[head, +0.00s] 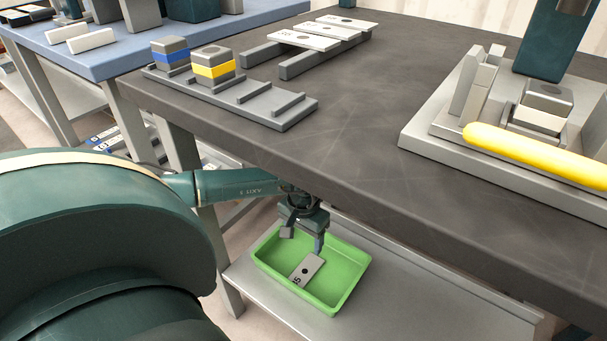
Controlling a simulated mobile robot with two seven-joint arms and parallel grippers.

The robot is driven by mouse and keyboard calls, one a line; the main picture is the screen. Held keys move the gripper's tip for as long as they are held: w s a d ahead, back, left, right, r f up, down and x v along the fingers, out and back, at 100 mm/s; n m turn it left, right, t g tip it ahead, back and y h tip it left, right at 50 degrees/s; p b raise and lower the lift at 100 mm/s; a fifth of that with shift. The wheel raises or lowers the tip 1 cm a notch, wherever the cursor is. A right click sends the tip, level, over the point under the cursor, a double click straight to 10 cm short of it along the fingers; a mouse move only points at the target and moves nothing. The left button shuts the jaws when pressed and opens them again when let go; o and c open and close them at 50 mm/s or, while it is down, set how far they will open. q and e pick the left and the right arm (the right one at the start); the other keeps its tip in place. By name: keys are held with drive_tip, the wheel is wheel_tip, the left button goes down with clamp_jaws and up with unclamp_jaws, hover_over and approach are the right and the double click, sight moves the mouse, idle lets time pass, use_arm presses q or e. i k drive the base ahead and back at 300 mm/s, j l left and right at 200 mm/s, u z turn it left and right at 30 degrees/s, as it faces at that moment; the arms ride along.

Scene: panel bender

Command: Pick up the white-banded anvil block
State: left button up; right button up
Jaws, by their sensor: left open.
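The white-banded anvil block (546,97) is grey with a white band. It sits upright in the grey machine base (425,138) at the right of the dark table, behind a yellow bar (540,155). The bar hides part of what lies behind it. My left gripper (303,240) is open below the front edge of the table, over a green bin (350,285). It is well away from the white-banded block, to the lower left. My right gripper does not show.
A blue-banded block (170,54) and a yellow-banded block (213,68) stand on a grey rack (268,115). Marked plates (303,40) lie on rails behind. A marked plate (306,270) lies in the bin on the lower shelf (400,295). The table's middle (390,75) is clear.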

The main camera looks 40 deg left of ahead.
sight(544, 107)
drive_tip(key=k, duration=1)
